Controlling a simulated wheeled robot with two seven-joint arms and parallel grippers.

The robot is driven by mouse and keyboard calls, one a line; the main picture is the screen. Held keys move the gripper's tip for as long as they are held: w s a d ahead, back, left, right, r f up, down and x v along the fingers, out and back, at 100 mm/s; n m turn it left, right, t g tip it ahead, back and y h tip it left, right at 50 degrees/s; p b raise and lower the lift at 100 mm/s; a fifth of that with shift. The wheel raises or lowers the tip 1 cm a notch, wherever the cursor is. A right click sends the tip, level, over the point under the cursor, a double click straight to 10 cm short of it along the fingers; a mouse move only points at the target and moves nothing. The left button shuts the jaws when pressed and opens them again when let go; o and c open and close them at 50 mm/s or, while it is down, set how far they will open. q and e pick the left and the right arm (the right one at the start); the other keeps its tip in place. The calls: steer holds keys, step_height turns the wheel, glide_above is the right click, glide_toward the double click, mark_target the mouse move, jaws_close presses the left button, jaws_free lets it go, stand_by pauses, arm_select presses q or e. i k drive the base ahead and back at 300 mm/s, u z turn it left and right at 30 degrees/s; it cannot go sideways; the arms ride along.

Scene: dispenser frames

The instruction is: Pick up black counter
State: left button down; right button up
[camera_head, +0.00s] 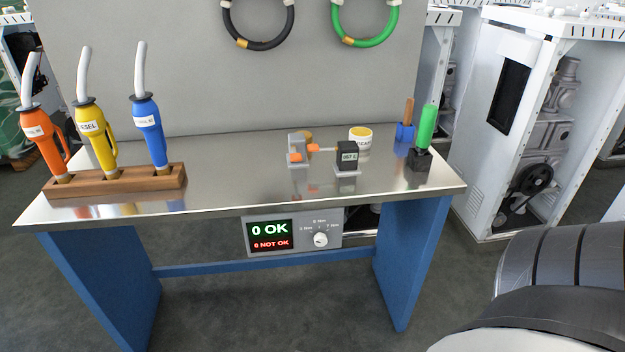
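The black counter (347,154) is a small dark box with a pale display on its front. It stands upright on a light base on the steel worktable, right of the table's middle. A grey fixture with orange parts (298,150) stands just to its left, and an orange-tipped piece between them reaches close to the counter; I cannot tell if they touch. Neither of my grippers is in view. Nothing is holding the counter.
A wooden rack (120,183) with orange, yellow and blue nozzles stands on the table's left. A white-and-yellow cup (360,140) is behind the counter. A green-handled tool (427,126) and a brown-handled tool (408,112) stand at right. The front middle is clear.

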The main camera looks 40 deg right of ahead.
mark_target(348, 151)
steer(key=z, duration=1.3)
steer(key=i, duration=0.75)
steer(key=z, duration=0.7)
